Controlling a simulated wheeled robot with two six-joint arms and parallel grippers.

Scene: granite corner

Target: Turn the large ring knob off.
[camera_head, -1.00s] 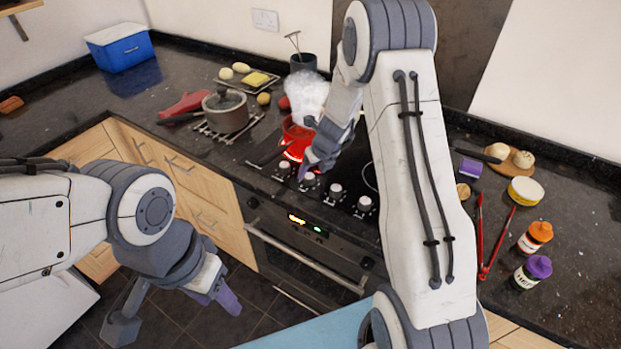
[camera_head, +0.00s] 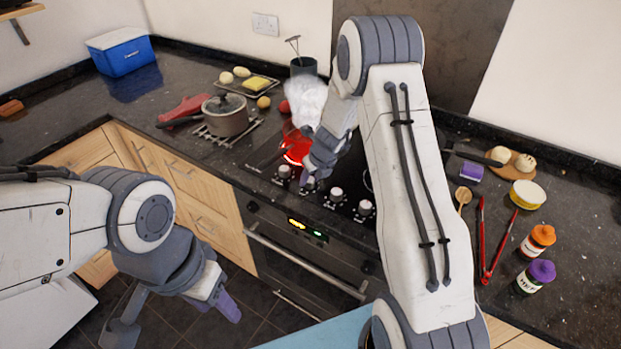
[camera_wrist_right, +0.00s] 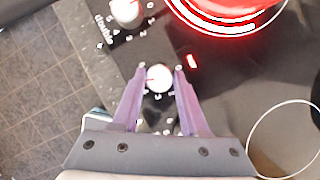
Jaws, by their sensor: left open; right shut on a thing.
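My right gripper (camera_head: 312,178) reaches down over the second knob from the left. In the right wrist view, my right gripper (camera_wrist_right: 159,70) has its purple fingers on both sides of a white knob (camera_wrist_right: 158,78), shut on it. A red light shows beside that knob. I cannot read which ring it serves. A ring (camera_wrist_right: 225,12) glows red on the hob, and it also shows in the head view (camera_head: 296,152). My left gripper (camera_head: 178,310) hangs open and empty over the floor.
Steam (camera_head: 307,102) rises over the glowing ring. A lidded pot (camera_head: 226,115) stands on a rack left of the hob. Another knob (camera_wrist_right: 125,12) sits close to the gripped one.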

